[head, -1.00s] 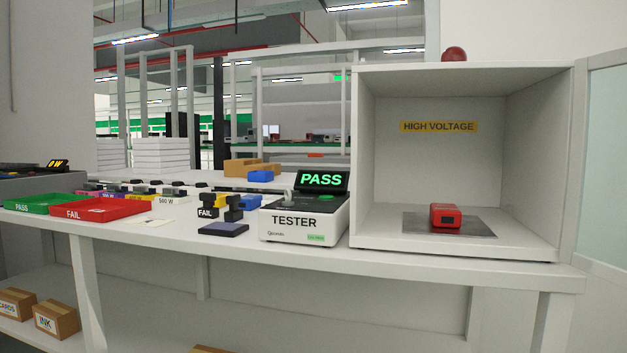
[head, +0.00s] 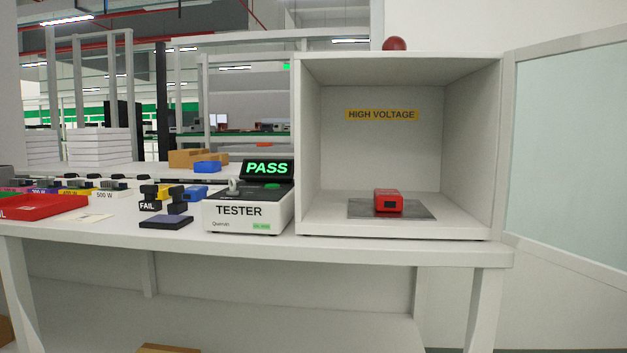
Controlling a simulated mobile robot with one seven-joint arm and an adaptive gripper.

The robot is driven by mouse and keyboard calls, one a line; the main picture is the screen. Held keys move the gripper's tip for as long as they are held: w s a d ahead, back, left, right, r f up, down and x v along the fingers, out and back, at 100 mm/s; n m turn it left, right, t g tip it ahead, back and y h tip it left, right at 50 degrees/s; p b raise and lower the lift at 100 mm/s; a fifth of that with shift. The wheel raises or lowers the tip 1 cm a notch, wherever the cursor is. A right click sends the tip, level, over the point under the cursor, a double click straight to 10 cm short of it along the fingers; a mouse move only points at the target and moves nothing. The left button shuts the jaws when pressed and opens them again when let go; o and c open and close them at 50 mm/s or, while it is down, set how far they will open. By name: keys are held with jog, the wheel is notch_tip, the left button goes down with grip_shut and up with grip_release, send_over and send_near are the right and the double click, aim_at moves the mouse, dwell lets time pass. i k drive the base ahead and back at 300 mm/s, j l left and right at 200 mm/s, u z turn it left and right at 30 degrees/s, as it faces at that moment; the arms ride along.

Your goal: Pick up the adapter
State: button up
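A red block-shaped device with a dark socket on its front (head: 388,201), which looks like the adapter, lies on a dark grey plate (head: 425,212). The plate is on the floor of the open white high voltage box (head: 470,222) at the right end of the bench. The device stands clear of the box walls. My gripper is not in view.
The white tester (head: 248,216) with a green PASS screen (head: 268,168) stands just left of the box. Stamps, a dark pad (head: 166,222) and a red tray (head: 40,206) are further left. A glazed door panel (head: 570,150) stands open at the right.

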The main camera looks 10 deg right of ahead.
aim_at(385, 200)
jog(key=i+j, duration=0.15)
jog(key=j, duration=0.2)
jog(key=i+j, duration=0.2)
jog(key=j, duration=0.15)
jog(key=i+j, duration=0.15)
jog(key=j, duration=0.2)
jog(key=i+j, duration=0.15)
jog(key=j, duration=0.2)
jog(key=j+z, duration=0.1)
jog(key=z, duration=0.3)
jog(key=i+j+z, duration=0.1)
jog(key=z, duration=0.3)
jog(key=j+z, duration=0.25)
jog(key=z, duration=1.65)
jog(key=i+j, duration=0.1)
jog(key=j, duration=0.25)
jog(key=i+j, duration=0.1)
jog(key=j, duration=0.25)
jog(key=z, duration=0.05)
